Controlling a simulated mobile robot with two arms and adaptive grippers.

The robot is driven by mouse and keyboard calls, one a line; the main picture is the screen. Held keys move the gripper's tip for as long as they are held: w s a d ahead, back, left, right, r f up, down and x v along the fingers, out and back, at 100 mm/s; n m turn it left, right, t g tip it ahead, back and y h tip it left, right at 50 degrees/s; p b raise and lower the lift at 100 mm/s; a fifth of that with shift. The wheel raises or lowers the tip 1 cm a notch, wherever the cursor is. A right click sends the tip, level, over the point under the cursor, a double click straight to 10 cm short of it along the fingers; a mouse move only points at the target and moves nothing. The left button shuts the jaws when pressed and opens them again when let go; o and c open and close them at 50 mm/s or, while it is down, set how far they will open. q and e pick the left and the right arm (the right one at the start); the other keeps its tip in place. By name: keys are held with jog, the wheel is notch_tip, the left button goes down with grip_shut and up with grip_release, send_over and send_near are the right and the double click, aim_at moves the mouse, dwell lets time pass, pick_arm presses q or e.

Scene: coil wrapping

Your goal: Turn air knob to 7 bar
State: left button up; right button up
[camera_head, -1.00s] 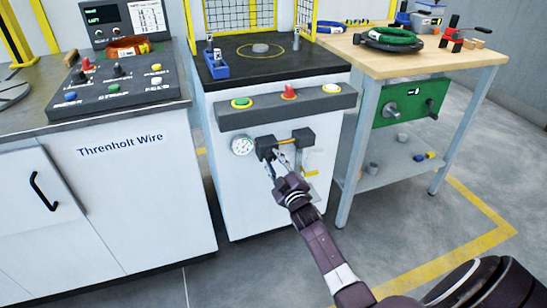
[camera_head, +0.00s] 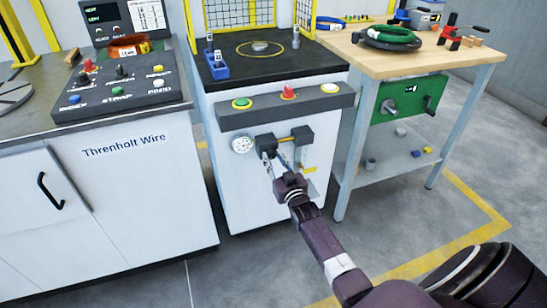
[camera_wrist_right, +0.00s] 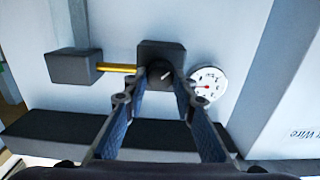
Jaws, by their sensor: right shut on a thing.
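The black air knob (camera_wrist_right: 160,72) sits on a dark regulator block (camera_head: 265,143) on the white cabinet front. My right gripper (camera_wrist_right: 163,80) is shut on the knob, with a finger on either side of it in the wrist view. In the head view the right gripper (camera_head: 270,163) reaches the block from below, and its fingers hide most of the knob. A round white pressure gauge (camera_head: 242,145) is beside the block. It also shows in the wrist view (camera_wrist_right: 208,84) with a red needle, but its numbers are too small to read. My left gripper is not in view.
A second dark block (camera_head: 302,134) joins the first by a yellow piece. Above is a grey button bar (camera_head: 285,108) with green, red and white buttons. A control panel (camera_head: 115,90) is at left; a wooden workbench (camera_head: 440,58) is at right.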

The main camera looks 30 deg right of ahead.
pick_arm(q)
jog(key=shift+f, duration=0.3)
pick_arm(e)
jog(key=shift+f, duration=0.1)
jog(key=o, duration=1.2)
jog(key=shift+c, duration=0.2)
jog(key=v, duration=1.2)
